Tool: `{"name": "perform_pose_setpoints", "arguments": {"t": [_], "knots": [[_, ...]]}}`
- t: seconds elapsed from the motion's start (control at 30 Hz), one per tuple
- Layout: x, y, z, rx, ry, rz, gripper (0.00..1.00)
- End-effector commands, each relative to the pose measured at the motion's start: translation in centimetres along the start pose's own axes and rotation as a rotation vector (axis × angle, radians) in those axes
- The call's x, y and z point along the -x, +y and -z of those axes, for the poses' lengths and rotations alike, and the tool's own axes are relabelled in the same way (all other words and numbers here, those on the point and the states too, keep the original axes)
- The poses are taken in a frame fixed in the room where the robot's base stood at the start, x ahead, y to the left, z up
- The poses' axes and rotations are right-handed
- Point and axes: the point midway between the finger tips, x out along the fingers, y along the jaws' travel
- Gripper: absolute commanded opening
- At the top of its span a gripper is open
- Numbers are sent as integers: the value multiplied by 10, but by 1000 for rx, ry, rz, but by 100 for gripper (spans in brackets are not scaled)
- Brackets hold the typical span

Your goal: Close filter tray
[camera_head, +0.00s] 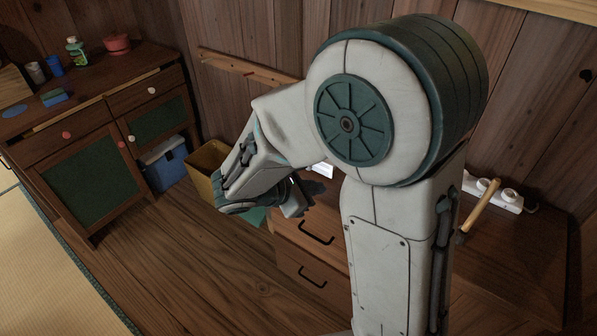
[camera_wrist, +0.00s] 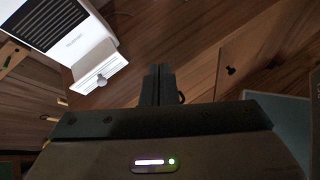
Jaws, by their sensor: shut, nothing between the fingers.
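In the wrist view a white device (camera_wrist: 75,40) with a dark slatted grille is at the upper left. A white panel with a small grey knob, which looks like the filter tray (camera_wrist: 98,75), is at its lower end; I cannot tell how far it stands out. My gripper (camera_wrist: 158,72) is shut and empty, its dark fingertips to the right of the panel with a gap between in the picture. In the head view my gripper (camera_head: 292,198) is partly hidden by my arm, and only a bit of the white device (camera_head: 322,170) shows behind it.
A wooden cabinet with drawers (camera_head: 285,250) stands under the device. A yellow bin (camera_head: 203,172), a blue box (camera_head: 165,165) and a green-panelled cabinet (camera_head: 90,178) are at the left. The wooden floor in front is clear.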

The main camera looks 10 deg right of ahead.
Motion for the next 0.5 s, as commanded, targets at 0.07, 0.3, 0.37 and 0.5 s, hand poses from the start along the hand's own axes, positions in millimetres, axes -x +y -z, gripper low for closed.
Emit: {"name": "perform_pose_setpoints", "arguments": {"t": [0.07, 0.3, 0.37, 0.5], "knots": [[-2, 19, 40, 160, -45, -112, 0], [13, 56, 99, 413, -129, -333, 0], [15, 60, 104, 433, -136, -353, 0], [8, 65, 105, 444, -142, -363, 0]]}}
